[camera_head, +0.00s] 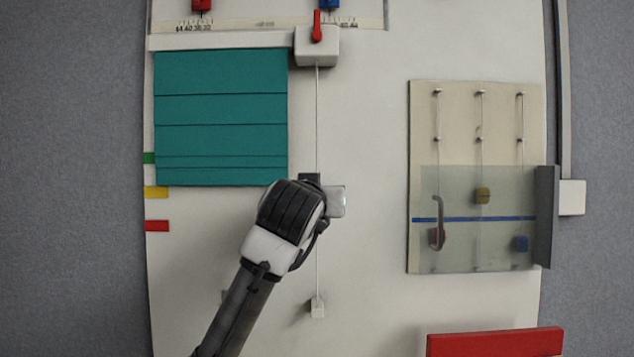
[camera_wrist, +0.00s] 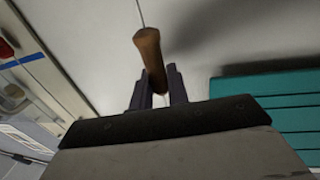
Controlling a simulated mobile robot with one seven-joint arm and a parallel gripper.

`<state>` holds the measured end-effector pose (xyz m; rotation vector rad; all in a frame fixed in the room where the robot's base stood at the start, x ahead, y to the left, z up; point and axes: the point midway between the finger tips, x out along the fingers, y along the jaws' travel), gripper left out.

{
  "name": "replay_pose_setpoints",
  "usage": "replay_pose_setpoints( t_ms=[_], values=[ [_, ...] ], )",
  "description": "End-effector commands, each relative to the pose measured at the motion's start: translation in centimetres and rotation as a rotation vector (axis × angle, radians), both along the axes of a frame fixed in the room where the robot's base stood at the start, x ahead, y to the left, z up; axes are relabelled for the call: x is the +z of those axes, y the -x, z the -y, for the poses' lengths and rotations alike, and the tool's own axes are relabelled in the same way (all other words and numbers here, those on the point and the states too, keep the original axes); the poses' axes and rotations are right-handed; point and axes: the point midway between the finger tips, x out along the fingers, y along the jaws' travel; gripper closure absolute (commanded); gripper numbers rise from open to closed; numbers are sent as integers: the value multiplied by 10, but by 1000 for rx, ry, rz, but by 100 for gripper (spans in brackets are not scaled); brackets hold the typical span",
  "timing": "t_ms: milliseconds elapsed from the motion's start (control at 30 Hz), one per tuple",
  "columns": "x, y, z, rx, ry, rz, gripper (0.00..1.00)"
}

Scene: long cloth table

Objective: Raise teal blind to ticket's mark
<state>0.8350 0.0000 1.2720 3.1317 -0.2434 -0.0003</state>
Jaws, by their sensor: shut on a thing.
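The teal blind (camera_head: 220,110) hangs at the left of the white board. Its bottom edge is level with about the top of the yellow mark (camera_head: 156,192). A green mark (camera_head: 149,158) lies above that edge and a red mark (camera_head: 156,225) below it. A thin cord (camera_head: 317,120) runs down from a white box with a red lever (camera_head: 317,27). My gripper (camera_head: 312,182) is at the cord, right of the blind's lower corner. In the wrist view its dark fingers (camera_wrist: 158,88) are shut on a brown wooden pull (camera_wrist: 149,50). I cannot make out a ticket.
A white weight (camera_head: 317,308) hangs on the cord below my gripper. At right, a beige panel (camera_head: 425,110) carries several small blocks behind a clear cover (camera_head: 460,255). A red panel (camera_head: 495,342) is at the lower right. The board between cord and panel is clear.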

Motion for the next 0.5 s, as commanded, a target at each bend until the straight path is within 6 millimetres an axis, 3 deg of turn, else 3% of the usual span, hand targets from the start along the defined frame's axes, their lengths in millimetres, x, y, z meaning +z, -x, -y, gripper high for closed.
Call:
replay_pose_setpoints(
  t_ms=[33, 200, 500],
  values=[
    [-19, 0, 1, -3, 3, -3, 100],
    [-43, 0, 0, -1, 1, -4, 100],
    [-54, 0, 0, 0, -1, -2, 100]
  ],
)
